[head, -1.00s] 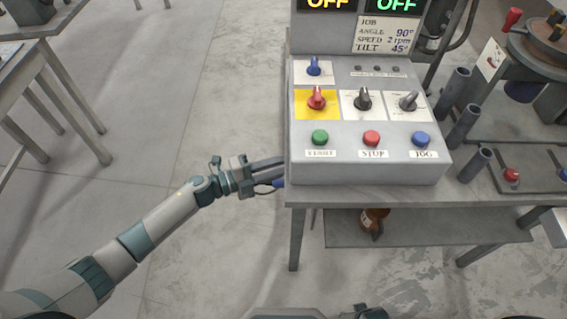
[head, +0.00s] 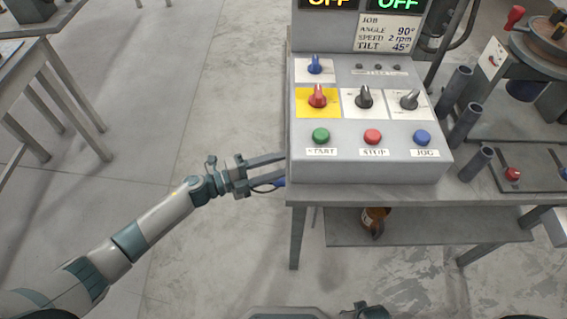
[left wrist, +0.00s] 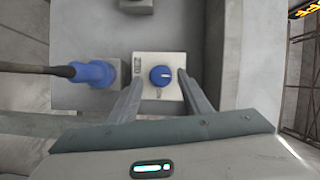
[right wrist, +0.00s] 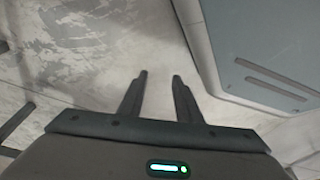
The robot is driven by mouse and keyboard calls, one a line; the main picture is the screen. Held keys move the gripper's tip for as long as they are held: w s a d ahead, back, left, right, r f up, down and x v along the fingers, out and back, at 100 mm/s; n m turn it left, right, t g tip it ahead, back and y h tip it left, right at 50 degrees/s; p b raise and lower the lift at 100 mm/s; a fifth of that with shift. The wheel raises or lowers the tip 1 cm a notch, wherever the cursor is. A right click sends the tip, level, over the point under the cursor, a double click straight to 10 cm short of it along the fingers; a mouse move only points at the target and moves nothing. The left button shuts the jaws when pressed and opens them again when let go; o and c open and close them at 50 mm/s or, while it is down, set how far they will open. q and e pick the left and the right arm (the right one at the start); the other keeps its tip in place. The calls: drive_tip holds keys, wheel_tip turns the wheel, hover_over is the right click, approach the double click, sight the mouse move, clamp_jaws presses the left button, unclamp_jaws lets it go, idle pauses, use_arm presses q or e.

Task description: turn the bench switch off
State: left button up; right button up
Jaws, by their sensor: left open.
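A round blue knob (left wrist: 161,76) with a pale pointer mark sits on a whitish plate (left wrist: 146,61) on a grey box side in the left wrist view. My left gripper (left wrist: 159,80) is open, its fingers either side of the knob; contact cannot be made out. In the head view my left gripper (head: 284,167) reaches the left side of the grey control box (head: 370,170), which hides the side knob. My right gripper (right wrist: 160,75) is open and empty over the floor in the right wrist view.
A blue plug (left wrist: 95,73) with a dark cable is left of the knob. The box top carries a blue knob (head: 315,66), a red knob (head: 317,96), other knobs and push buttons. Two displays above read OFF. A brown bottle (head: 375,220) stands on the lower shelf.

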use_arm(q)
drive_tip(key=b+v, duration=0.2)
drive_tip(key=v, duration=1.4)
use_arm(e)
wheel_tip(320, 180, up, 6)
drive_tip(key=w, duration=0.2)
drive_tip(key=shift+a+f, duration=0.2)
drive_tip(key=shift+a, duration=0.25)
